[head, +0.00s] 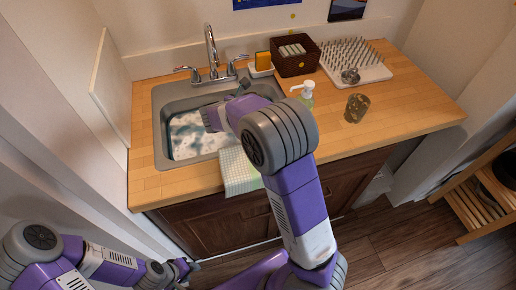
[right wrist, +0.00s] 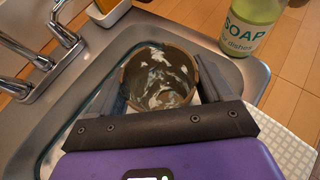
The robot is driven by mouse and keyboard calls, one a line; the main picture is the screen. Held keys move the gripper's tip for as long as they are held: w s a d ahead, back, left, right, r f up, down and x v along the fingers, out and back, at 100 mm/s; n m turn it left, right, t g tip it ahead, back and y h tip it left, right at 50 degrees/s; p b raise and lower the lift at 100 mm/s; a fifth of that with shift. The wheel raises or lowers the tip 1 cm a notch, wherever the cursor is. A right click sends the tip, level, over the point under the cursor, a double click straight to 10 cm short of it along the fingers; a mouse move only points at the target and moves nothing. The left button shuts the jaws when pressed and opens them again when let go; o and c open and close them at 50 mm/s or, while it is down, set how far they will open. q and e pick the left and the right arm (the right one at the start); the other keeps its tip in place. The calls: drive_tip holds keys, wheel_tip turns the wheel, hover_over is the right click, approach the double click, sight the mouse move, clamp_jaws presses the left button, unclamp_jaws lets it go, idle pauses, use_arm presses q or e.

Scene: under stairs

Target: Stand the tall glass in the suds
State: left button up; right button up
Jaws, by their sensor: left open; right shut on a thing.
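The sink (head: 161,138) holds water with white suds (head: 190,135). My right arm reaches over its right part and hides much of the right gripper in the head view. In the right wrist view my right gripper (right wrist: 160,80) is shut on a brown-tinted glass, taken to be the tall glass (right wrist: 128,80), with one finger on each side. I look down into its open mouth, with white-streaked suds showing inside it; its base is hidden, so I cannot tell if it touches the sink floor. My left gripper (head: 183,270) is open and empty, low at the left, away from the counter.
Another brownish glass (head: 357,107) stands on the counter, right of the soap bottle (head: 306,96). The faucet (head: 212,50) rises behind the sink. A dark basket (head: 294,68) and a spiked drying rack (head: 372,72) stand at the back. A checked cloth (head: 236,172) hangs over the front edge.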

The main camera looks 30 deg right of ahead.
drive_tip(key=d+f+m+g, duration=0.1)
drive_tip(key=w+d+f+m+g+h+b, duration=0.1)
drive_tip(key=w+d+f+b, duration=0.1)
drive_tip(key=f, duration=0.1)
drive_tip(key=shift+m+g, duration=0.4)
use_arm(q)
wheel_tip(320, 180, down, 7)
drive_tip(key=b, duration=0.3)
drive_tip(key=shift+b, duration=0.4)
use_arm(e)
wheel_tip(320, 180, down, 10)
drive_tip(key=shift+r, duration=0.15)
drive_tip(key=o, duration=1.4)
drive_tip(key=shift+f, duration=0.2)
use_arm(q)
drive_tip(key=shift+r+p, duration=1.5)
drive_tip(key=shift+r, duration=0.1)
use_arm(e)
drive_tip(key=v, duration=1.2)
